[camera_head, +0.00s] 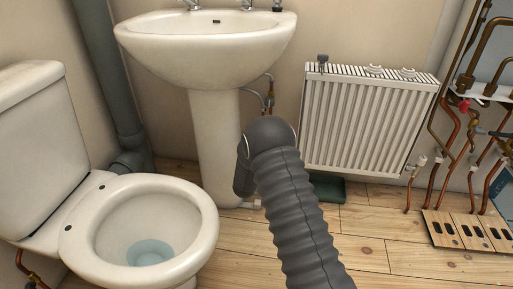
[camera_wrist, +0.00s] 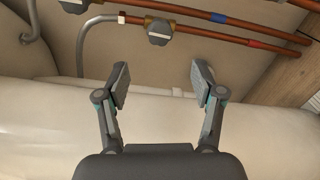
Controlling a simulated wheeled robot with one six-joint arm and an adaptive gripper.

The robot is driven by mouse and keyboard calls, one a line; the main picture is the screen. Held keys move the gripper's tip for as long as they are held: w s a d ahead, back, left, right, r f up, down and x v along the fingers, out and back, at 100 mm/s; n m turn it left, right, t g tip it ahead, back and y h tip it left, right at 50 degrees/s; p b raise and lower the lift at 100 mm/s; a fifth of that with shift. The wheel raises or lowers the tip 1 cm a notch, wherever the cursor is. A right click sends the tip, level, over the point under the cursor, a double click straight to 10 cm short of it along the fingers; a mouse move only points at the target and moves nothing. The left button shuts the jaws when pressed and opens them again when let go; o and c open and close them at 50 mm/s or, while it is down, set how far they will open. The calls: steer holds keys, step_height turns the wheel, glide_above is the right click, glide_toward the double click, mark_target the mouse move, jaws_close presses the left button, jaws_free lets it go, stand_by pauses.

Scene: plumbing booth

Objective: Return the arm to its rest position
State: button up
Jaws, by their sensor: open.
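My arm (camera_head: 290,200) reaches forward over the floor from the bottom of the head view, its far end in front of the basin pedestal. My gripper is hidden there behind my arm. In the wrist view my gripper (camera_wrist: 160,85) is open, its two fingers wide apart with nothing between them. Beyond the fingertips are a pale rounded surface (camera_wrist: 265,130) and copper pipes (camera_wrist: 225,22) with valves (camera_wrist: 158,30). I cannot tell whether the fingers touch anything.
A toilet (camera_head: 150,235) stands at left and a basin (camera_head: 205,50) on a pedestal (camera_head: 215,140) behind my arm. A white radiator (camera_head: 365,120) hangs right of it. Copper pipes (camera_head: 445,130) and a slotted board (camera_head: 465,230) are at far right.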

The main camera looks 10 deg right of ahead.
stand_by(0.3)
steer(key=s+a+f+m+g+y, duration=0.2)
steer(key=f+m+g, duration=0.1)
steer(key=f, duration=0.3)
steer(key=s+a+f+m+g+y, duration=0.2)
steer(key=f, duration=0.3)
steer(key=s+a+r+m+g+y+p, duration=0.1)
steer(key=s+a+r+m+g+y, duration=0.15)
steer(key=s+m+g, duration=0.6)
steer(key=s+d+r+m+p, duration=0.1)
steer(key=s+d+r+p, duration=0.2)
steer(key=s+r, duration=1)
steer(key=s+d+r+m+t+p, duration=0.1)
steer(key=s+d+r+p, duration=0.2)
steer(key=s+r, duration=1.1)
steer(key=s+d+r+m+t+p, duration=0.1)
steer(key=s+d+r+p, duration=0.2)
steer(key=s+r, duration=1)
step_height(320, 180, up, 2)
steer(key=shift+s+d+r+h, duration=0.2)
steer(key=shift+s+d+h, duration=0.2)
steer(key=shift+d, duration=0.35)
